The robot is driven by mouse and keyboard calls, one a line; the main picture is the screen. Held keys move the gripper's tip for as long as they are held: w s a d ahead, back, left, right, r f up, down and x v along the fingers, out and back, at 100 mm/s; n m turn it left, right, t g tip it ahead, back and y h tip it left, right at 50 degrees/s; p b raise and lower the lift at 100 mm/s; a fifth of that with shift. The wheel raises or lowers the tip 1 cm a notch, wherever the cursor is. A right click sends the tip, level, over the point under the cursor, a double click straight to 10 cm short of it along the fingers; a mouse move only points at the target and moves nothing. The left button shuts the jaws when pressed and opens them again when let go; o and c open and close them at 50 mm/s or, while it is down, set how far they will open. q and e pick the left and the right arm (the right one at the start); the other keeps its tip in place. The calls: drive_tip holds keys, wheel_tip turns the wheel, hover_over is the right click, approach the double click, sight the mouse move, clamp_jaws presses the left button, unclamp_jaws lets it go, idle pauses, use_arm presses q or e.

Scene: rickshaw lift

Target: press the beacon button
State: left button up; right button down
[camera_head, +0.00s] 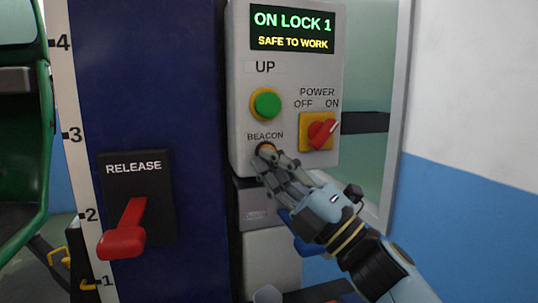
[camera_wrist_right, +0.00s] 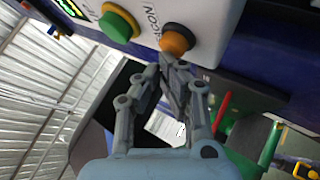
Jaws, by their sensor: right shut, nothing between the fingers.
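The orange beacon button (camera_head: 266,149) sits under the BEACON label, low on the left of the grey control box (camera_head: 240,105). It also shows in the right wrist view (camera_wrist_right: 177,38), on the pale box face. My right gripper (camera_head: 268,162) is shut and empty, with its fingertips at the button's lower edge. In the right wrist view the fingertips (camera_wrist_right: 172,62) lie just below the button; whether they touch it I cannot tell. The display (camera_head: 293,30) reads "ON LOCK 1" and "SAFE TO WORK". My left gripper is not in view.
A green UP button (camera_head: 267,103) is above the beacon button. A red power switch (camera_head: 321,133) on a yellow plate is to its right. A red release lever (camera_head: 124,232) stands out from the blue column (camera_head: 150,90) at left.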

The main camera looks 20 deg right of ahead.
drive_tip(key=shift+w, duration=0.25)
drive_tip(key=shift+s, duration=0.15)
idle(0.4)
drive_tip(key=shift+s, duration=0.75)
drive_tip(key=shift+s+d+p, duration=0.1)
drive_tip(key=shift+s+p, duration=0.65)
drive_tip(key=shift+s, duration=1.75)
